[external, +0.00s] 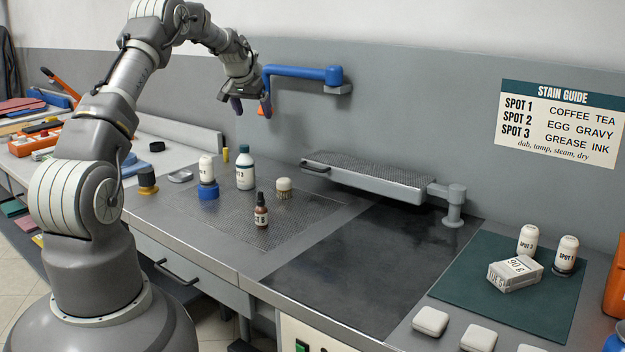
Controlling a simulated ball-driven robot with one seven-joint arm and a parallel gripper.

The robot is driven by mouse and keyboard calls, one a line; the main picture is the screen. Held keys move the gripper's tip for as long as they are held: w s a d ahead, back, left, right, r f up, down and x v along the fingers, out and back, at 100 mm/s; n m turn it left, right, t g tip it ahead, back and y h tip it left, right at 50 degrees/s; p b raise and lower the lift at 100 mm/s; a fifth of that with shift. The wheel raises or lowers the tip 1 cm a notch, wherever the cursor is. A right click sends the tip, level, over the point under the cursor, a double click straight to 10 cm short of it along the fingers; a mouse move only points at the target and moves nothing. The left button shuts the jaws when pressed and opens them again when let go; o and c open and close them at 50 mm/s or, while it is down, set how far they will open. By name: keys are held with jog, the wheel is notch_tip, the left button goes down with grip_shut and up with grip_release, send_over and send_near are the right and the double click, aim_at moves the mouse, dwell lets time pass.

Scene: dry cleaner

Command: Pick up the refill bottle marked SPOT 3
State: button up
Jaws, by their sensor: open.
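Two white bottles with SPOT labels stand on the dark green mat (480,285) at the right: a left one (527,238) and a right one (567,252). Their numbers are too small to read surely. A similar white bottle (206,168) stands in a blue base on the left part of the counter; its number is also unclear. I cannot tell which is SPOT 3. My gripper (251,105) is open and empty, raised high above the left part of the counter, fingers down, far left of the mat.
A white box (515,272) lies before the mat's bottles. A green-capped bottle (245,171), a brown bottle (261,213) and a brush (284,188) stand below my gripper. A blue swing arm (300,72) is close beside it. A perforated board (370,177) juts out. The dark panel (360,265) is clear.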

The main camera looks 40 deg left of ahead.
jog(key=g, duration=0.1)
send_over(246, 154)
jog(key=s, duration=0.1)
jog(key=f, duration=0.8)
jog(key=shift+s+a+f, duration=0.15)
jog(key=shift+a+f, duration=0.1)
jog(key=shift+f, duration=0.1)
jog(key=b+x, duration=0.1)
jog(key=x, duration=0.6)
jog(key=shift+f, duration=0.15)
jog(key=shift+d, duration=0.1)
jog(key=shift+s, duration=0.1)
jog(key=c, duration=1.3)
jog(key=shift+c, duration=0.3)
jog(key=shift+r, duration=0.2)
